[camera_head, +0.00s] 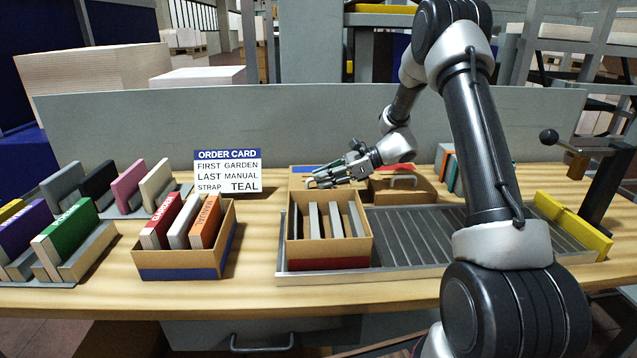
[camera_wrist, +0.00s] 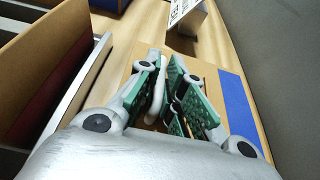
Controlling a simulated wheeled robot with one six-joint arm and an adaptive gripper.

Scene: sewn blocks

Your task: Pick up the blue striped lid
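The blue striped lid (camera_wrist: 237,103) is a flat brown panel with a blue band along its right side in the wrist view. In the head view the lid (camera_head: 303,169) lies behind the open box, partly hidden by my gripper. A pale bar-like handle (camera_wrist: 157,97) stands up from it. My gripper (camera_wrist: 165,60) is low over the lid, with its green-padded fingers on either side of the handle. I cannot tell whether both pads touch it. In the head view my gripper (camera_head: 313,178) is at the lid's front part.
An open box with grey dividers (camera_head: 328,244) stands in front on a metal tray (camera_head: 420,270). Another brown lid with a handle (camera_head: 404,189) is to the right. An order card (camera_head: 228,171) stands behind left. A box of books (camera_head: 184,262) is further left. A grey panel (camera_head: 290,125) closes the back.

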